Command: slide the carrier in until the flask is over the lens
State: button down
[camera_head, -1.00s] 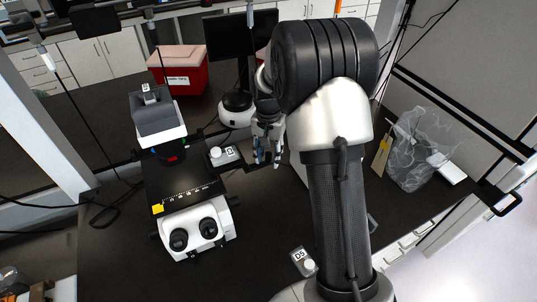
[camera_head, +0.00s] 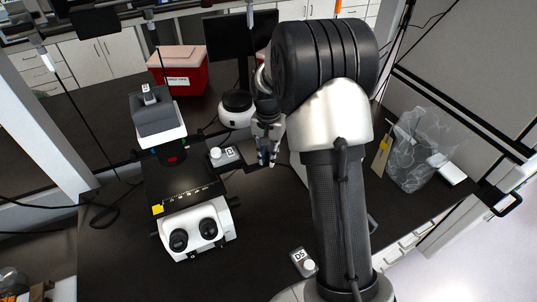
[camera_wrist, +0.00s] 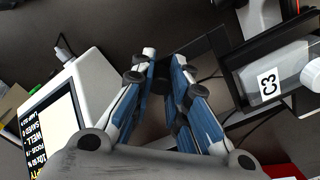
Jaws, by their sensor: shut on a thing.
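The flask (camera_head: 218,153), white-capped with a label, lies in the dark carrier (camera_head: 233,164) at the right side of the microscope stage (camera_head: 185,184). In the wrist view the flask (camera_wrist: 287,78) has a label that seems to read C3, and it sits in the black carrier frame (camera_wrist: 236,66) at the right. My gripper (camera_head: 267,163) is right of the flask, at the carrier's outer end. In the wrist view its blue-padded fingers (camera_wrist: 163,80) are shut on a dark handle piece of the carrier. The lens is hidden.
The microscope's eyepieces (camera_head: 195,235) face the near edge. Another flask, labelled D5 (camera_head: 303,262), lies on the bench near my arm. A white device with a screen (camera_wrist: 58,125) is close to my fingers. A red box (camera_head: 180,74) stands behind.

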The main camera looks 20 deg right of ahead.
jog(key=a, duration=1.4)
jog(key=shift+a, duration=0.3)
jog(key=c, duration=1.5)
grip_release()
notch_tip(320, 180, up, 12)
send_over(223, 171)
jog(key=s, duration=0.3)
jog(key=shift+w+a, duration=0.1)
jog(key=shift+a, duration=0.15)
